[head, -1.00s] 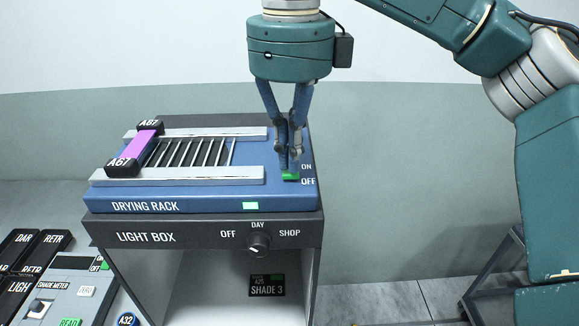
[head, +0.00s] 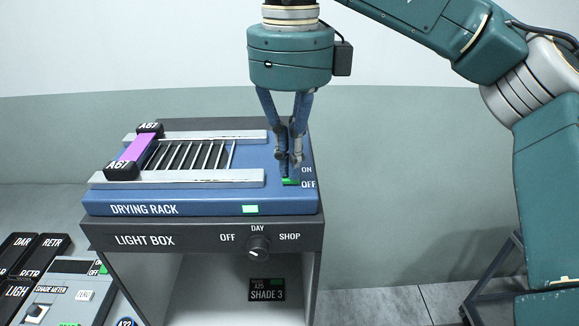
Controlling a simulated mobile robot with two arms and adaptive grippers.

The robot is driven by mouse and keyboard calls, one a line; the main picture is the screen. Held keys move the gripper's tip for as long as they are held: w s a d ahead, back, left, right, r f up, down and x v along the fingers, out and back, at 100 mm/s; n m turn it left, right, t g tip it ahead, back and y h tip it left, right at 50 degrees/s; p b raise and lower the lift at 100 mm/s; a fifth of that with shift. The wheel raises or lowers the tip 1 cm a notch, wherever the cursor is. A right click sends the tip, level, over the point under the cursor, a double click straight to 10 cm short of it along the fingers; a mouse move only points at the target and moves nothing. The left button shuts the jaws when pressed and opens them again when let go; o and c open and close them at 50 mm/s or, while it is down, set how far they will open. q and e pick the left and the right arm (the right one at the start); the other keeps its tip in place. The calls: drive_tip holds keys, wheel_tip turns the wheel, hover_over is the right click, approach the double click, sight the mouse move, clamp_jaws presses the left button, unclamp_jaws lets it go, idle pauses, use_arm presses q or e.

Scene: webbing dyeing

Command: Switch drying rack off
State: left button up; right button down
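The blue drying rack (head: 200,200) lies on top of the light box (head: 200,237). Its green switch (head: 290,182) is at the right side, beside the ON and OFF labels, level with OFF. A green lamp (head: 250,209) is lit on the rack's front. My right gripper (head: 288,176) points down with its fingertips together right at the switch; I cannot tell whether they press it. They partly hide the switch's slot. My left gripper is not in view.
A purple strip with black A67 ends (head: 132,150) lies across the rack's bars. The light box knob (head: 258,247) and a SHADE 3 card (head: 267,290) are below. A shade meter (head: 62,290) and black boxes (head: 48,247) stand at lower left.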

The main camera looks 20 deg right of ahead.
drive_tip(key=shift+r+p, duration=2.45)
drive_tip(key=shift+r, duration=0.95)
drive_tip(key=shift+f, duration=0.1)
